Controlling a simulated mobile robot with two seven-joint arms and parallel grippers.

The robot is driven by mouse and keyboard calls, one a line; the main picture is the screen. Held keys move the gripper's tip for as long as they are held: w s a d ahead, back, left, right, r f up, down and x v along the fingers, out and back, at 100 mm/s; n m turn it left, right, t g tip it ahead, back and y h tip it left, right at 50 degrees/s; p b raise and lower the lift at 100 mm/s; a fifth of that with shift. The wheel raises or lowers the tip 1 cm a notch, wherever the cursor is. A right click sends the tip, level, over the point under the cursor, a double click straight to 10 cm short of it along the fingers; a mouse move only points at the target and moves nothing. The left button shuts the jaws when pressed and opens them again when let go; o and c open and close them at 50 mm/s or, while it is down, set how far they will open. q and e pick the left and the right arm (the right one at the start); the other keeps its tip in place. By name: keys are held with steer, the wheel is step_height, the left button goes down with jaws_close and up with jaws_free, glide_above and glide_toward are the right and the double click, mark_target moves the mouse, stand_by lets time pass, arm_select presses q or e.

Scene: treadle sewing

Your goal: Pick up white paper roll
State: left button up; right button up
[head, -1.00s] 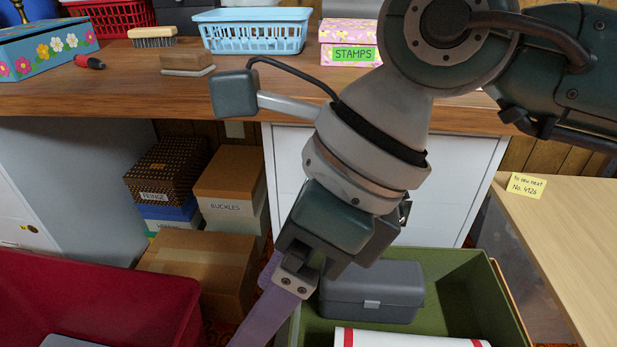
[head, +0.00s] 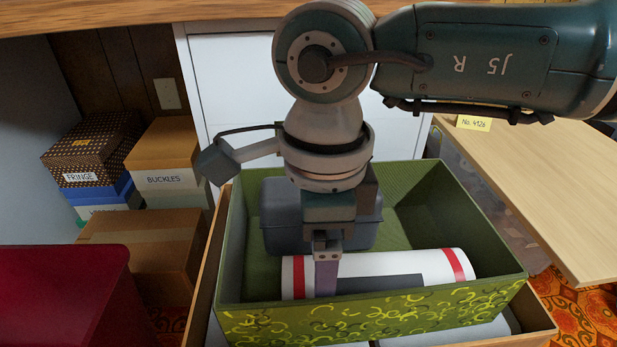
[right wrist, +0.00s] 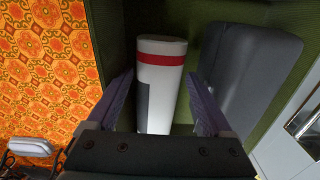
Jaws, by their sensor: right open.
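The white paper roll (head: 405,267) with red bands lies in the front part of a green box (head: 470,220) in the head view. A dark grey patch shows on its side. In the right wrist view the roll (right wrist: 160,90) lies between the two purple fingers. My right gripper (head: 327,290) points down at the roll's left part, and its fingers are open on either side of it. In the right wrist view the gripper (right wrist: 160,105) shows a gap between each finger and the roll. My left gripper is not in view.
A dark grey case (head: 285,228) stands in the green box behind the roll, close to the right gripper. A red bin (head: 62,295) is at the left. A wooden table (head: 540,180) is at the right. Cardboard boxes (head: 150,245) are stacked at the back left.

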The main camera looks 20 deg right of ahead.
step_height(320, 180, down, 3)
steer(key=shift+r+b, duration=0.1)
steer(key=shift+b, duration=0.3)
steer(key=shift+r, duration=0.1)
steer(key=shift+c, duration=0.3)
steer(key=c, duration=1.2)
steer(key=shift+r, duration=0.1)
